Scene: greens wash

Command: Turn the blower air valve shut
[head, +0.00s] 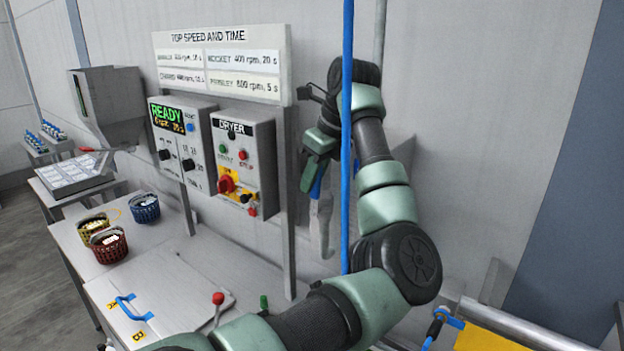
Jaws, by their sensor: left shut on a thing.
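My left gripper (313,176) is at the end of the green and black arm, in front of the wall right of the dryer box. It is shut on a blue-handled thing (317,183) with a flat grey part hanging below it. My wrist and fingers partly hide it. A small blue valve-like handle (448,319) shows at the lower right, well apart from the left gripper. I cannot tell whether it is the blower air valve, nor whether it is open or shut. My right gripper is not in view.
A blue vertical line (347,40) crosses in front of my arm. The dryer control box (240,165) and the READY box (182,140) stand left of the gripper. Coloured baskets (109,246) sit on the counter. A red-knobbed lever (217,299) rises near my forearm. A yellow panel (490,341) is lower right.

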